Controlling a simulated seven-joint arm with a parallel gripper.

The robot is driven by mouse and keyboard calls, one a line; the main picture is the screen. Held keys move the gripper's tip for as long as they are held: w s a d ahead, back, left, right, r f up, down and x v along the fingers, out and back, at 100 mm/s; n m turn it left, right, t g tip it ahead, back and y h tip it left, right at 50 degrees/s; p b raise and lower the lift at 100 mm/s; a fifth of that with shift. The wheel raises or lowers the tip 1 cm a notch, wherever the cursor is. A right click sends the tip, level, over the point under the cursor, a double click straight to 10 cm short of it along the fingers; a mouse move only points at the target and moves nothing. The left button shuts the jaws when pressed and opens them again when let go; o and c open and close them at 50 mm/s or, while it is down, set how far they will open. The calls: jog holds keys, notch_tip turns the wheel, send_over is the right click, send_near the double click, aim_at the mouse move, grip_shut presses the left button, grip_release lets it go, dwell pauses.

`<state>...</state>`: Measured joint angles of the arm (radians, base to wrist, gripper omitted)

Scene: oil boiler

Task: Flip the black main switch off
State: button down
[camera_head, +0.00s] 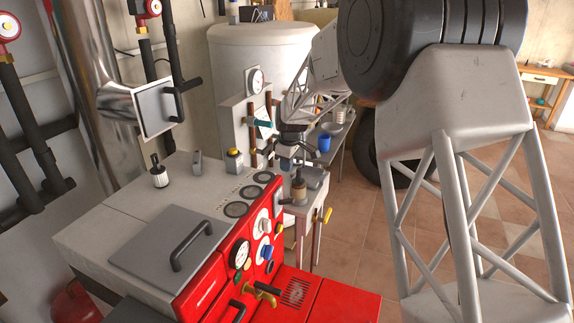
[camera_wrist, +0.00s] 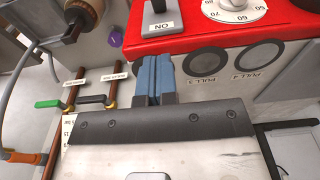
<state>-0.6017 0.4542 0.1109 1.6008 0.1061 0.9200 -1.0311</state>
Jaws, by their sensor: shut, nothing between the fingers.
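The black main switch (camera_wrist: 158,6) shows at the top edge of the wrist view, its lever partly cut off by the frame. It stands on a grey plate (camera_wrist: 166,27) with an upside-down ON label, set in the red panel. In the head view, a grey plate (camera_head: 278,203) on the upper right of the red front seems to be the same one; the lever is too small to make out. My gripper (camera_wrist: 155,62) has its blue fingers together and empty, just below the plate in the wrist view, apart from the switch. In the head view, my gripper (camera_head: 285,163) hangs over the boiler's right end.
A white dial (camera_wrist: 235,10) sits beside the switch. Copper pipes with a green-handled valve (camera_wrist: 48,104) are at left in the wrist view. A brown-topped pump (camera_head: 299,188) stands close to the gripper.

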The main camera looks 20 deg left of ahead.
send_over(294, 201)
jog(key=a, duration=0.3)
notch_tip(294, 201, down, 10)
jog(key=shift+r, duration=0.2)
jog(key=shift+d+f, duration=0.5)
jog(key=shift+f, duration=0.4)
jog(key=shift+d+f+y, duration=0.3)
jog(key=shift+d+y, duration=0.15)
jog(key=shift+y, duration=0.35)
jog(key=shift+d+f+y, duration=0.45)
jog(key=shift+y, duration=0.55)
jog(key=shift+d+f+y, duration=0.3)
jog(key=shift+f+y, duration=0.2)
jog(key=shift+y, duration=0.6)
jog(key=shift+f, duration=0.1)
jog(key=shift+r, duration=0.2)
jog(key=shift+r, duration=0.6)
